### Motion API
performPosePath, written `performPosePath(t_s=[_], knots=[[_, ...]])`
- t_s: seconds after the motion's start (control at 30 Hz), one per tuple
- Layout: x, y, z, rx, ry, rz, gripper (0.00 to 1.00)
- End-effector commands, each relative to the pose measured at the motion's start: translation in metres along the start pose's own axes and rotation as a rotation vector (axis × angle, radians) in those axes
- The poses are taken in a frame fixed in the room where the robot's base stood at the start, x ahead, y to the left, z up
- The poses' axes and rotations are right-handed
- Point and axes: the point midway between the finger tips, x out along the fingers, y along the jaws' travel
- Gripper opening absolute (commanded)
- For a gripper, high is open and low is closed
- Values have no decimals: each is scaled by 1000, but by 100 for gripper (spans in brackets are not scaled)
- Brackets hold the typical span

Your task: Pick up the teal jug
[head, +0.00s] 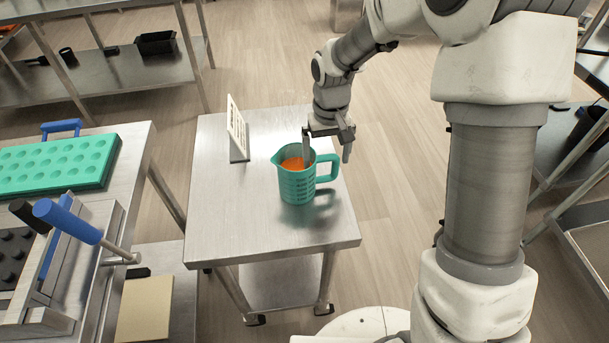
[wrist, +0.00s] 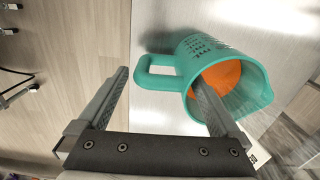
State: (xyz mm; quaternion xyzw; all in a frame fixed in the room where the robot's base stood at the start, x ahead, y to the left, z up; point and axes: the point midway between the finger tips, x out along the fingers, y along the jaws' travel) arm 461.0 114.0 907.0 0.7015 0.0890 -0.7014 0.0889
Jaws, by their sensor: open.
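The teal jug (head: 296,186) stands upright on a small steel table, with orange contents (head: 293,163) showing through its open top. Its handle (head: 329,165) points right in the head view. My gripper (head: 326,157) is open above the handle side of the jug. In the wrist view, the jug (wrist: 222,55) lies beyond the fingers. One finger overlaps the jug's open mouth and the other is outside, left of the handle (wrist: 142,72). I cannot tell how deep the right finger reaches. The handle shows between the fingers, with no visible grip on it.
The steel table (head: 225,225) is otherwise mostly clear. A white card stand (head: 237,130) is upright at its back left. A bench at left holds a teal mould tray (head: 60,165) and a press with a blue-handled lever (head: 68,221). Shelving stands at the right.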

Motion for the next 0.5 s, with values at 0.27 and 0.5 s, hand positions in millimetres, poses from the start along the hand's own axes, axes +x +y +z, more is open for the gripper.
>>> performPosePath(t_s=[0.27, 0.5], knots=[[38, 5, 2, 1, -4, -1, 100], [53, 5, 1, -1, -1, 0, 100]])
